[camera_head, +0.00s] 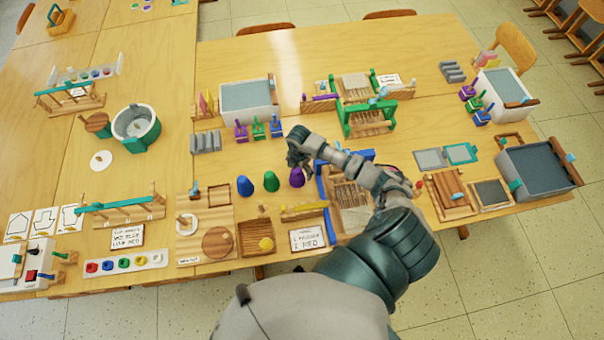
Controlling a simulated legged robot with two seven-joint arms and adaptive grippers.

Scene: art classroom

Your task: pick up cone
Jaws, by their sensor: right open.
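Three cones stand in a row on the wooden table: a blue cone (244,187), a green cone (271,181) and a purple cone (297,177). My right gripper (294,161) is open, just above the purple cone in the picture, with its fingers near the cone's tip. I cannot tell whether it touches the cone. Nothing shows between its fingers. My right arm comes in from the bottom and covers part of the table to the right of the cones. My left gripper is not in view.
A blue-framed loom (353,219) stands right of the cones, partly behind my arm. A wooden tray (244,250) with a yellow ball and a sign (308,238) lie in front.

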